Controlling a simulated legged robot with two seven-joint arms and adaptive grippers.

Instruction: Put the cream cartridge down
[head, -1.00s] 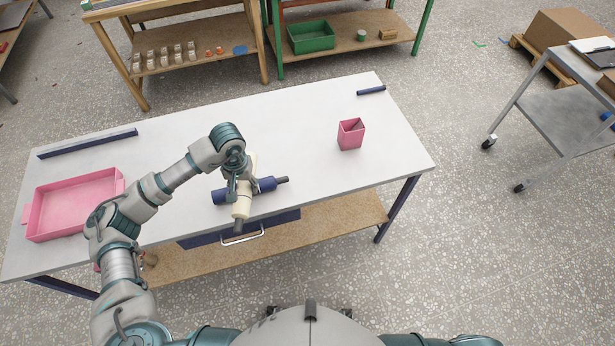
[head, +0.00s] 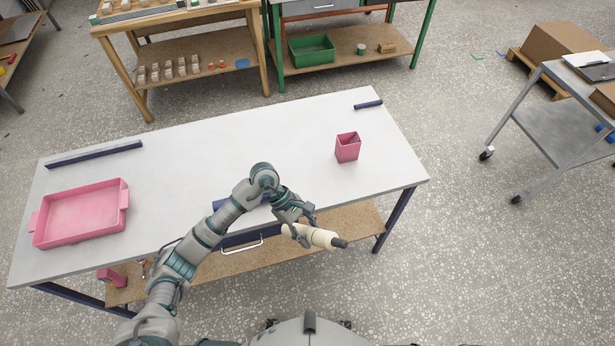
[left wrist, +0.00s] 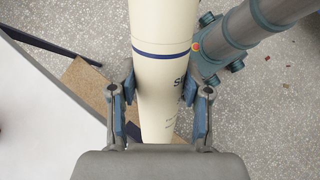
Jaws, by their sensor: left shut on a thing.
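The cream cartridge (head: 312,236) is a pale cylinder with a dark end cap, held at a slant past the table's front edge. My left gripper (head: 303,229) is shut on it. In the left wrist view the cartridge (left wrist: 165,50) stands between the two fingers of my left gripper (left wrist: 160,105), with a dark blue band and some lettering on it. A dark blue cylinder (head: 222,203) lies on the white table (head: 230,140), mostly hidden behind my left arm. My right gripper is not in view.
A pink tray (head: 80,213) sits at the table's left and a pink open box (head: 347,148) at its right. Dark bars lie along the back edge. The table's middle is clear. A lower wooden shelf (head: 350,222) and a grey cart (head: 550,125) also show.

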